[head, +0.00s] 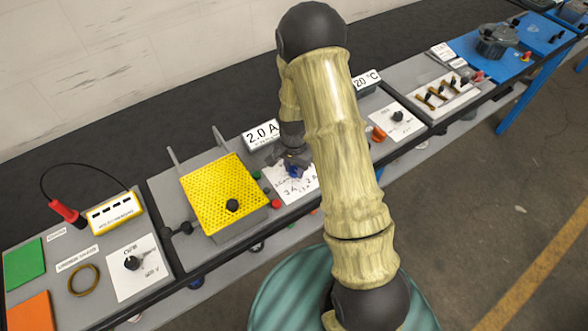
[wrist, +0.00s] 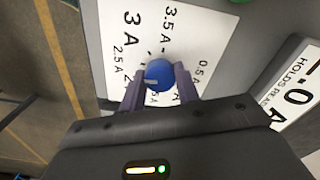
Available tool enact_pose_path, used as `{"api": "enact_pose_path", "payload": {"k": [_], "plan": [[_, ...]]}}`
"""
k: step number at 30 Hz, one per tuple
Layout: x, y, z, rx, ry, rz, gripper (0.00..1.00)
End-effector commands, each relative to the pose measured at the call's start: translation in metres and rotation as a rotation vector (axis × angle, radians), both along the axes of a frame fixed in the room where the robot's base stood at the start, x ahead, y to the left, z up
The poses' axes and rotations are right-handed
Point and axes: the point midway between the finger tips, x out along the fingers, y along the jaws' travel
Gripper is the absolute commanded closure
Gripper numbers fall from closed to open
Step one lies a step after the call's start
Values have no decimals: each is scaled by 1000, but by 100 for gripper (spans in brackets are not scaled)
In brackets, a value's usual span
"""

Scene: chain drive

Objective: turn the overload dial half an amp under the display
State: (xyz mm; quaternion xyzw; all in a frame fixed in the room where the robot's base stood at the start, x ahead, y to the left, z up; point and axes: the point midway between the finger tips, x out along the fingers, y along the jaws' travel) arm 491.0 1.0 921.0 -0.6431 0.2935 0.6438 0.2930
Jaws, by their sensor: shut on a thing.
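The overload dial is a blue round knob (wrist: 158,73) on a white scale plate (wrist: 185,25). The plate carries labels including 3.5 A, 3 A, 2.5 A and 0.5 A; others are partly hidden by my fingers. A pale mark shows on the knob's lower left, but I cannot tell its exact setting. My gripper (wrist: 160,92) is shut on the knob, one finger on each side. In the head view my gripper (head: 292,163) is over the plate, and a bit of blue knob (head: 294,171) shows. The display (head: 262,135) behind it reads 2.0 A.
A yellow perforated guard (head: 222,192) stands left of the dial, with green and red buttons (head: 276,204) beside it.

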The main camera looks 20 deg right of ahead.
Motion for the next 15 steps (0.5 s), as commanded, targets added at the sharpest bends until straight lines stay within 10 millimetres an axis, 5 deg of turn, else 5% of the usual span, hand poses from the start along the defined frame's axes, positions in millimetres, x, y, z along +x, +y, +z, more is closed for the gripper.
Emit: {"api": "enact_pose_path", "payload": {"k": [15], "plan": [[3,0,1,-1,-8,488,91]]}}
